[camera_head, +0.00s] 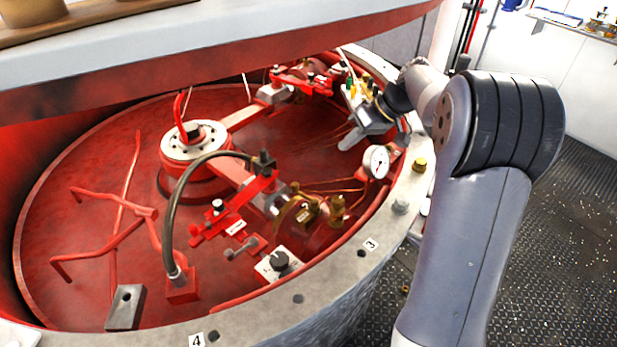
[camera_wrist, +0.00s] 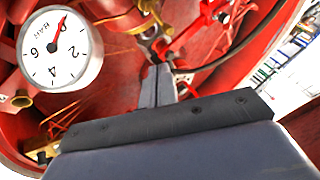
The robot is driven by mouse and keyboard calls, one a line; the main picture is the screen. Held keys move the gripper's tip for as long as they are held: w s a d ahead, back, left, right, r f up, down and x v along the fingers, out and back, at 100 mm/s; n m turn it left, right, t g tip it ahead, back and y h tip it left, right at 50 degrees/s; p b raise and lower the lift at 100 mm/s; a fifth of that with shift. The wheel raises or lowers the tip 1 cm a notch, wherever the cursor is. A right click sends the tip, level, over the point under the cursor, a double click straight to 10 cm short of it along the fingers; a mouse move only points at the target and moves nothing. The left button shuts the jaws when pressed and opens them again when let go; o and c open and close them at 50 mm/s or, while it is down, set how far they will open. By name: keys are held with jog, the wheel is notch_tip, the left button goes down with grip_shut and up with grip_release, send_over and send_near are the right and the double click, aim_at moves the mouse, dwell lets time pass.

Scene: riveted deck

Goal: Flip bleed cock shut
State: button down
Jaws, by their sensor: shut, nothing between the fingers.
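My gripper (camera_head: 347,139) reaches down into the red vessel from the right, above its far right part. In the wrist view my gripper (camera_wrist: 157,72) has its two grey fingers together, with nothing between them. A small grey metal part (camera_wrist: 152,36) lies just beyond the fingertips; I cannot tell whether they touch. Brass fittings (camera_head: 337,210) stand nearer the camera, below the pressure gauge (camera_head: 376,162). The gauge shows large in the wrist view (camera_wrist: 58,50), left of the fingers. I cannot tell for sure which part is the bleed cock or how its handle stands.
The vessel's pale bolted rim (camera_head: 398,205) runs close under my arm. A curved dark hose (camera_head: 170,210), a round flanged hub (camera_head: 194,140) and red pipes (camera_head: 105,215) fill the inside. A white and red lid edge (camera_head: 200,65) hangs over the far side.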

jog(key=x, duration=1.6)
jog(key=shift+w+a+f+p, duration=0.1)
jog(key=shift+a+f+p, duration=0.05)
jog(key=shift+p, duration=0.15)
